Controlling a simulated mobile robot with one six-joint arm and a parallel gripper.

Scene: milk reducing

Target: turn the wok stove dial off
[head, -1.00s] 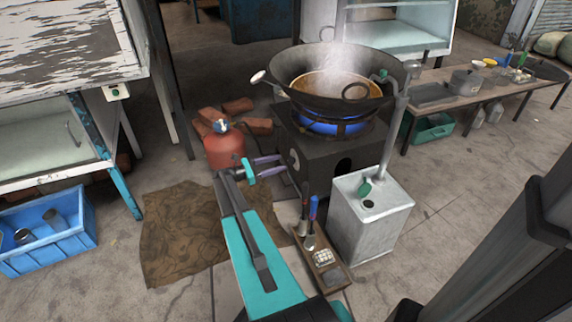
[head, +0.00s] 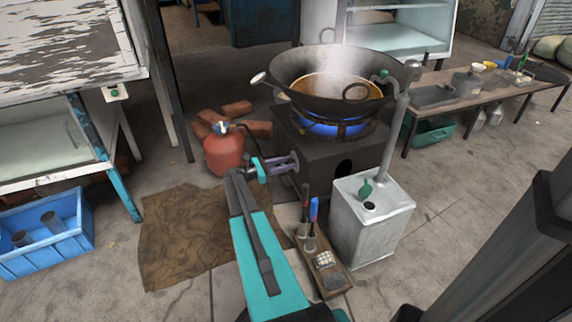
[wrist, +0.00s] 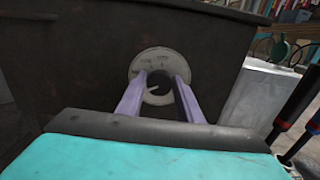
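The wok stove (head: 318,150) is a dark box with a blue flame (head: 330,124) burning under a steaming wok (head: 300,95). Its dial (wrist: 158,68) has a pale round plate and a dark knob with a light pointer mark on the front face in the wrist view. My gripper (wrist: 158,88) is open, with its two purple fingers on either side of the knob; whether they touch it I cannot tell. In the head view my gripper (head: 287,162) reaches the stove's front, and the dial is mostly hidden by the fingers.
A red gas cylinder (head: 223,152) stands left of my gripper, near loose bricks (head: 237,108). A metal can (head: 370,225) with a pipe stands close on the right. A tool tray (head: 327,275) lies beside my arm. A brown cloth (head: 180,240) covers floor at left.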

